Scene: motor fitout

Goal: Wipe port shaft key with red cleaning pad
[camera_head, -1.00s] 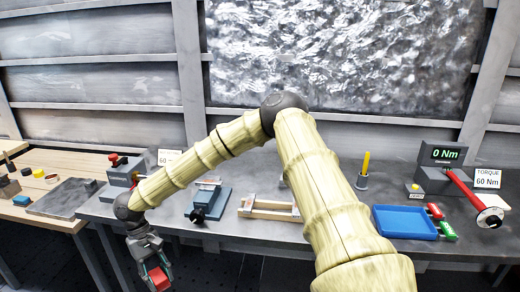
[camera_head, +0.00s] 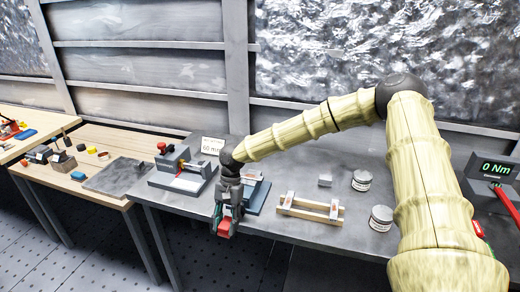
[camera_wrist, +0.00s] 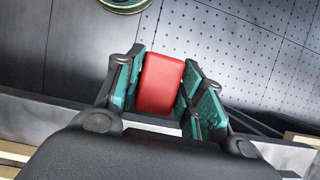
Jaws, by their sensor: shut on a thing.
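My gripper (camera_head: 227,224) is shut on the red cleaning pad (camera_head: 224,228), in front of the metal bench's edge. The wrist view shows the red pad (camera_wrist: 160,83) squeezed between the teal-lined fingers, over the dark floor. I cannot make out which part is the port shaft key.
A wooden bench at left (camera_head: 100,137) carries dark blocks (camera_head: 63,160), a blue piece (camera_head: 78,176) and a grey mat (camera_head: 115,177). On the metal bench are a wooden cradle (camera_head: 310,207), two round tins (camera_head: 362,180) and a "60 mm" sign (camera_head: 212,145). A torque display (camera_head: 493,170) is at right.

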